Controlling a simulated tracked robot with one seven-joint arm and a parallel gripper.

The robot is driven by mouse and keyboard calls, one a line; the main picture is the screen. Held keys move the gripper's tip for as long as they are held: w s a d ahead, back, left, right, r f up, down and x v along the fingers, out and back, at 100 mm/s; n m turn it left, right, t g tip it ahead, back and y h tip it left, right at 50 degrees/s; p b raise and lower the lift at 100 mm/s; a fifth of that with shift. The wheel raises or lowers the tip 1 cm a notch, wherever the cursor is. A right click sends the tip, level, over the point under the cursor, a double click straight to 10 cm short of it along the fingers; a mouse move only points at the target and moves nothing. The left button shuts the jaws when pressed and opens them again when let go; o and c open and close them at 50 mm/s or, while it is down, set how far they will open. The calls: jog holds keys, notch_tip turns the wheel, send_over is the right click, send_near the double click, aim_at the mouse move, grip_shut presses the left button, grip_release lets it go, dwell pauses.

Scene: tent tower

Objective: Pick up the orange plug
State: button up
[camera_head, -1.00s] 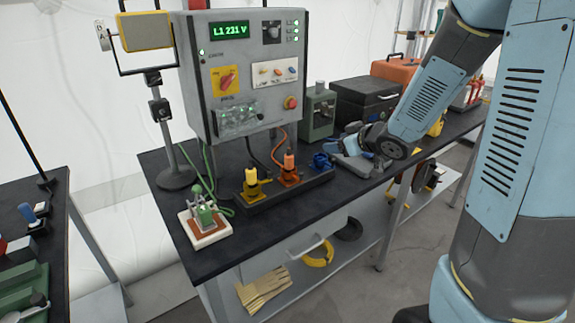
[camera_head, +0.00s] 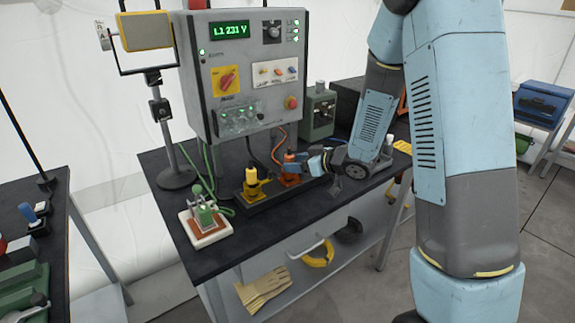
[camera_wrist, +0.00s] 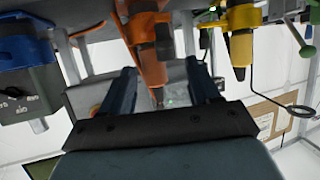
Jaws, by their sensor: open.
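The orange plug (camera_head: 290,170) stands in the dark strip (camera_head: 262,201) on the workbench, below the grey panel. In the wrist view the orange plug (camera_wrist: 146,52) lies between my two dark fingers, with visible gaps on both sides. My gripper (camera_head: 309,161) is open, close to the right of the plug in the head view; its fingers (camera_wrist: 160,82) also show in the wrist view. The plug's lower part is partly hidden in the head view. I cannot tell whether either finger touches it.
The yellow plug (camera_head: 252,182) stands just left of the orange one; in the wrist view it is at right (camera_wrist: 240,42). A blue plug (camera_wrist: 24,48) is on the other side. The grey panel (camera_head: 243,70) rises behind. A small clamp-like device on a white base (camera_head: 208,236) stands front left.

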jog(key=shift+w+d+x, duration=0.1)
jog(key=shift+w+x, duration=0.05)
jog(key=shift+x, duration=1.35)
jog(key=shift+w+d+x, duration=0.1)
jog(key=shift+w+x, duration=0.05)
jog(key=shift+x, duration=1.3)
jog(key=shift+c, duration=0.2)
jog(key=c, duration=1)
jog(key=shift+r, duration=0.15)
